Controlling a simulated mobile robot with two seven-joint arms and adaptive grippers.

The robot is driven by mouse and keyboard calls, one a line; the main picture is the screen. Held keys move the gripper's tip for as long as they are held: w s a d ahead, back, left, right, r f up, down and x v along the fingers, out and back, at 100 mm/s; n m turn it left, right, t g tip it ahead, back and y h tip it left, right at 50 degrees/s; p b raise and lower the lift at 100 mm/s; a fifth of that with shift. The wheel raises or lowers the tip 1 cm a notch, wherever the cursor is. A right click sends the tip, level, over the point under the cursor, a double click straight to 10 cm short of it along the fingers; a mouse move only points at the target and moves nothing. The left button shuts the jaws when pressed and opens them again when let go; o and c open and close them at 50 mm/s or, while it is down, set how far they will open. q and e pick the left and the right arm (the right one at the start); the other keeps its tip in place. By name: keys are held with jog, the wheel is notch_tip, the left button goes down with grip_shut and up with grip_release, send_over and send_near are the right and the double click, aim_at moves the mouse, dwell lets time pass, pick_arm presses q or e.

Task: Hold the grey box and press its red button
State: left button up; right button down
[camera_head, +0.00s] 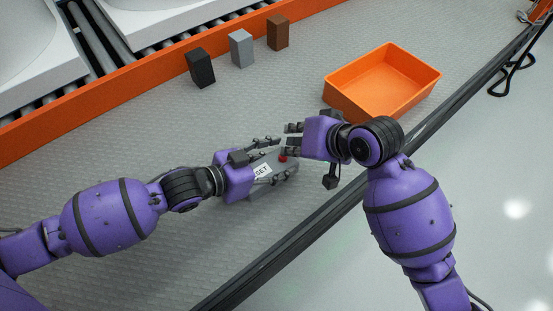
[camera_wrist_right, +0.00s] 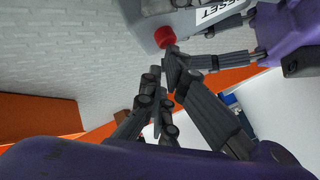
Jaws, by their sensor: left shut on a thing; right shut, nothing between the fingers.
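The grey box (camera_head: 265,187) has a white label, partly hidden, and a red button (camera_head: 283,157) at its far end. My left gripper (camera_head: 275,158) is shut on the box, with its fingers along the sides. In the right wrist view the box (camera_wrist_right: 182,20) is at the top and the red button (camera_wrist_right: 165,37) faces my right gripper (camera_wrist_right: 166,68). My right gripper (camera_head: 291,139) is shut and empty, its fingertips right beside the button. I cannot tell whether a fingertip touches it.
An orange tray (camera_head: 340,98) stands empty at the back right. A black block (camera_head: 200,69), a grey block (camera_head: 241,48) and a brown block (camera_head: 278,33) stand upright near the orange conveyor edge (camera_head: 130,85). A dark rail (camera_head: 300,240) borders the textured surface.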

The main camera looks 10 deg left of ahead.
jog(key=shift+f, duration=0.1)
dwell(0.6)
pick_arm(q)
jog(key=shift+r, duration=0.1)
pick_arm(e)
jog(key=shift+f, duration=0.4)
jog(key=shift+s, duration=0.1)
jog(key=shift+r, duration=0.3)
notch_tip(320, 180, up, 6)
jog(key=shift+r, duration=0.15)
dwell(0.5)
dwell(0.5)
